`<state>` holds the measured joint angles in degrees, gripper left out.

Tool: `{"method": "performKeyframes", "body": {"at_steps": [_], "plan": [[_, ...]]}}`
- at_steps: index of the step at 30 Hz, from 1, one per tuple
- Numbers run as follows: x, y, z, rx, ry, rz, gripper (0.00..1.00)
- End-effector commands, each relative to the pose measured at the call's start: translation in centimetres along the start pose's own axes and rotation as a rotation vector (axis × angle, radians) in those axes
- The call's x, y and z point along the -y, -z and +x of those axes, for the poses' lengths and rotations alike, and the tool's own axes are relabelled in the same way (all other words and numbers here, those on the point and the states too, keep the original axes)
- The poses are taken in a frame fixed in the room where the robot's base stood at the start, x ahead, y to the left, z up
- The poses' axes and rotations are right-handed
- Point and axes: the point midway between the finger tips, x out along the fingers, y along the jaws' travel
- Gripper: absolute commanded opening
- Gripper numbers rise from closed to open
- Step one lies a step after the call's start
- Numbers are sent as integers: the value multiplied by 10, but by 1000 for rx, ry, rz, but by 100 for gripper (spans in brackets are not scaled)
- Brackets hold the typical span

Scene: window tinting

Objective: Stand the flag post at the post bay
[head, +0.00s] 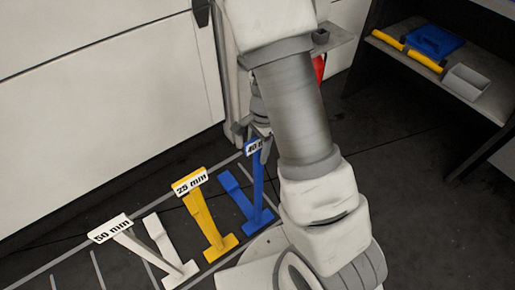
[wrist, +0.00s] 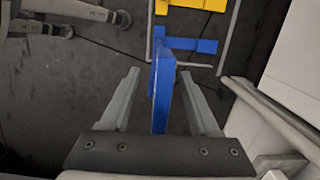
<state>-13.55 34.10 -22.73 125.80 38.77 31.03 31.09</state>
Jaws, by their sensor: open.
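A blue flag post (head: 257,188) with a sign partly reading "40" stands upright on the floor in the head view. In the wrist view the blue post (wrist: 161,95) lies between the two fingers of my gripper (wrist: 160,76), with gaps on both sides. My gripper is open around the upper part of the post, and my arm partly hides it in the head view. A yellow post (head: 203,213) marked "25 mm" and a white post (head: 150,248) marked "50 mm" stand to its left. White floor lines (head: 97,270) mark out bays around the posts.
A white panelled wall (head: 100,110) runs behind the posts. A dark shelf at the right holds a blue tray (head: 432,41), yellow-handled tools (head: 427,61) and a grey bin (head: 466,82). Dark floor (head: 385,130) is clear between my arm and the shelf.

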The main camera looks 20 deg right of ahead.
Motion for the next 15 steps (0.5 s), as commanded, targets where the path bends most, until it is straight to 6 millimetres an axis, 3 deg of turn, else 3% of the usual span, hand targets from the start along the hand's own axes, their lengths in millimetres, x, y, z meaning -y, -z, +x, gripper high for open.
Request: {"method": "performKeyframes", "body": {"at_steps": [5, 15], "plan": [[1, -1, -20, -1, 3, -2, 62], [1, -1, -91, -1, 3, -2, 62]]}}
